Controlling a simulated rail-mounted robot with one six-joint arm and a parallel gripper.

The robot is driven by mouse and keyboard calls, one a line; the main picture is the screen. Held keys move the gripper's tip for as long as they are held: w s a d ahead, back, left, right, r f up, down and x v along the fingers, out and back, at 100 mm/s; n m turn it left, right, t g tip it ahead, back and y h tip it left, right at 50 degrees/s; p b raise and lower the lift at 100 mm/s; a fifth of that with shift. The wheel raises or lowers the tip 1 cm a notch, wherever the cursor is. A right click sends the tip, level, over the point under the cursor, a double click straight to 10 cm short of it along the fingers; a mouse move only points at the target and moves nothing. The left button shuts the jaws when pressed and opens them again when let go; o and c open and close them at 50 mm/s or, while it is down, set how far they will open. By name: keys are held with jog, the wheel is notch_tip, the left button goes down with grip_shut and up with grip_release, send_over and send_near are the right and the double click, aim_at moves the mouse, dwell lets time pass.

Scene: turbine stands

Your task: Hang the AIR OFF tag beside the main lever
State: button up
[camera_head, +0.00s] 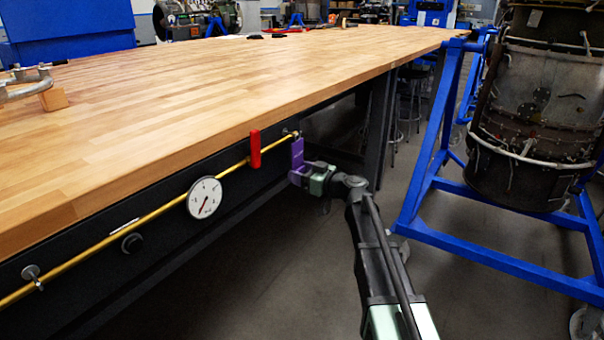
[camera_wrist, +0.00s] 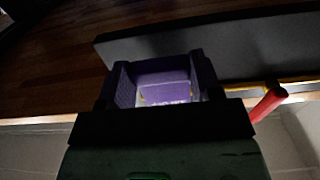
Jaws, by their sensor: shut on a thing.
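The main lever is a red upright handle (camera_head: 254,148) on a yellow pipe along the bench's dark front. It also shows as a red bar in the wrist view (camera_wrist: 268,103), right of the jaws. My gripper (camera_head: 298,160) has purple fingers and is just right of the lever, by the pipe's right end, apart from the lever. In the wrist view my gripper (camera_wrist: 165,85) is shut on a pale violet panel with whitish marks (camera_wrist: 168,92), which seems to be the AIR OFF tag. Its lettering is unreadable and its edges are mostly hidden by the fingers.
A white round gauge (camera_head: 204,197) and a dark knob (camera_head: 132,243) are left of the lever. The wooden benchtop (camera_head: 190,90) overhangs the panel. A blue stand (camera_head: 500,250) carrying a turbine is at right.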

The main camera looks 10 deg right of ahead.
jog(key=shift+w+a, duration=0.1)
jog(key=o, duration=1.5)
jog(key=v, duration=0.7)
